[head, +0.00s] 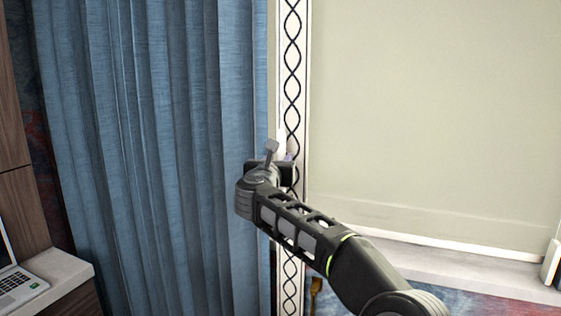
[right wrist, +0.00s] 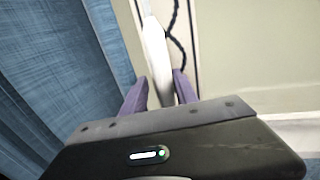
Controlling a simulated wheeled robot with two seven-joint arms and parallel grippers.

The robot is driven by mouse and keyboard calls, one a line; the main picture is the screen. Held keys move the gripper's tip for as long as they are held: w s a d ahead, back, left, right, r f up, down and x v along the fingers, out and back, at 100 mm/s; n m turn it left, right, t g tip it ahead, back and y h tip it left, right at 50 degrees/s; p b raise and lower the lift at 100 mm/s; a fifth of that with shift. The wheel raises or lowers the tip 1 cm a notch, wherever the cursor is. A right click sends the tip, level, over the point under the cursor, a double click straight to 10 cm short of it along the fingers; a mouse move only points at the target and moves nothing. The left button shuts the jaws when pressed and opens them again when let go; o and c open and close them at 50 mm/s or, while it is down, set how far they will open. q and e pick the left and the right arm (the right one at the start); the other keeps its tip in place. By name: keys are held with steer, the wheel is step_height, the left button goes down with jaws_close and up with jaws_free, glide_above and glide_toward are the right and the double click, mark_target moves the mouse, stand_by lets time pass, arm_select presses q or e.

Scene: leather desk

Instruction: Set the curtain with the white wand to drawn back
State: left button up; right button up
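The blue curtain (head: 150,140) hangs in folds over the left half of the head view, and its edge also shows at the left of the right wrist view (right wrist: 60,75). The white wand (right wrist: 157,55) hangs beside the curtain's right edge. A short bit of it shows above my gripper in the head view (head: 281,140). My right gripper (head: 284,158) is at the wand; in the right wrist view its purple fingers (right wrist: 160,88) stand close together on either side of it, shut on it. My left gripper is not in view.
A pale strip with a dark twisted pattern (head: 292,60) stands right of the curtain. A cream blind (head: 430,110) covers the window above a pale sill (head: 450,268). A laptop (head: 18,285) sits on a white-topped surface (head: 62,275) at lower left.

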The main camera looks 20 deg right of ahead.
steer(key=shift+o, duration=0.6)
steer(key=shift+d, duration=0.1)
steer(key=shift+f, duration=0.1)
steer(key=b+v, duration=0.3)
steer(key=v, duration=0.5)
